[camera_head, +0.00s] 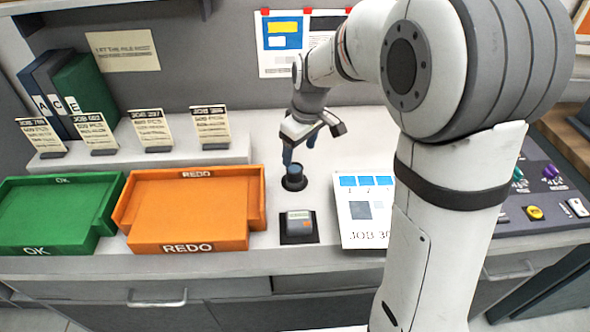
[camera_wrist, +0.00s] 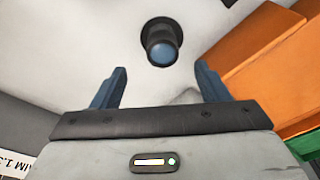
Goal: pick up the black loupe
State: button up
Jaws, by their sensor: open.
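The black loupe (camera_head: 294,177) stands upright on the white counter, with a bluish lens on top. It also shows in the wrist view (camera_wrist: 160,42), ahead of the fingertips and roughly centred between them. My gripper (camera_head: 300,150) hangs just above the loupe in the head view. In the wrist view its two blue-grey fingers (camera_wrist: 160,72) are spread apart with nothing between them. The loupe looks clear of the fingers.
A small grey device on a black pad (camera_head: 299,237) sits in front of the loupe. The orange REDO tray (camera_head: 190,240) is at left, beside the green OK tray (camera_head: 40,238). A JOB sheet (camera_head: 362,212) lies at right. Job cards (camera_head: 152,128) stand on a ledge behind.

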aim_at(295, 168)
jog(key=f, duration=0.5)
jog(key=a+f+p, duration=0.1)
jog(key=f, duration=0.1)
jog(key=shift+w+a+f, duration=0.1)
jog(key=shift+w+f, duration=0.25)
jog(key=shift+w, duration=0.05)
jog(key=shift+c, duration=0.2)
jog(key=c, duration=1)
